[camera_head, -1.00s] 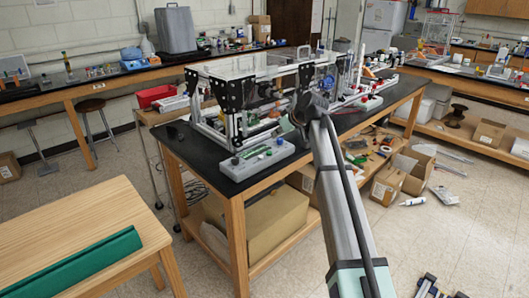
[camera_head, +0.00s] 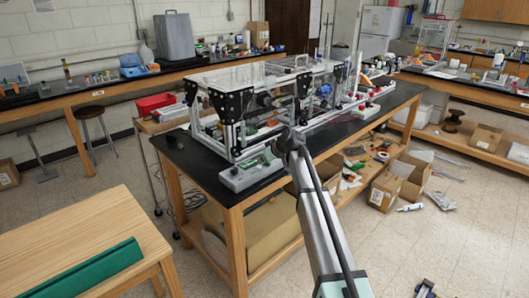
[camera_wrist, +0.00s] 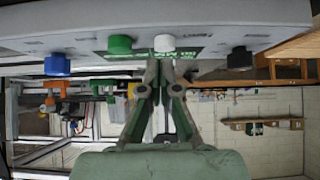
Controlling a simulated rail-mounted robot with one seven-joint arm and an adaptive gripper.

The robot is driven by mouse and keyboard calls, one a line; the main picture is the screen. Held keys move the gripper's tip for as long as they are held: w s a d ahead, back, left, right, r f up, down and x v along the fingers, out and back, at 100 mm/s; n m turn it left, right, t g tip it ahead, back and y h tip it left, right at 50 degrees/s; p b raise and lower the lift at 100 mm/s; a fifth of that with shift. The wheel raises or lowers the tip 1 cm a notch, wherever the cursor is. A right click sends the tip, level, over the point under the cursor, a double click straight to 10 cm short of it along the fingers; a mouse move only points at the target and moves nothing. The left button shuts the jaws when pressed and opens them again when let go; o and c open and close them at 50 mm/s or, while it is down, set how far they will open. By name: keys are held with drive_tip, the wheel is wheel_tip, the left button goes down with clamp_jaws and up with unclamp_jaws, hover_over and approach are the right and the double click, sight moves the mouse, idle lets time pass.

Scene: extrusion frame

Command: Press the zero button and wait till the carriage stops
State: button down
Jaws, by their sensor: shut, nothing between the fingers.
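A pale control box (camera_head: 240,178) sits at the near edge of the black bench, in front of the extrusion frame (camera_head: 232,140). The wrist view shows its panel (camera_wrist: 205,14) along the top, with a blue button (camera_wrist: 57,64), a green button (camera_wrist: 120,44), a white button (camera_wrist: 164,43) and a black button (camera_wrist: 239,58). I cannot read which is zero. My gripper (camera_wrist: 162,66) is shut and empty, its fingertips at the white button; contact is unclear. In the head view, my wrist hides the box's right end. I cannot make out the carriage clearly inside the frame.
A wooden table (camera_head: 75,235) is at the lower left. Open cardboard boxes (camera_head: 410,172) lie on the floor at right.

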drive_tip(key=shift+f, duration=0.5)
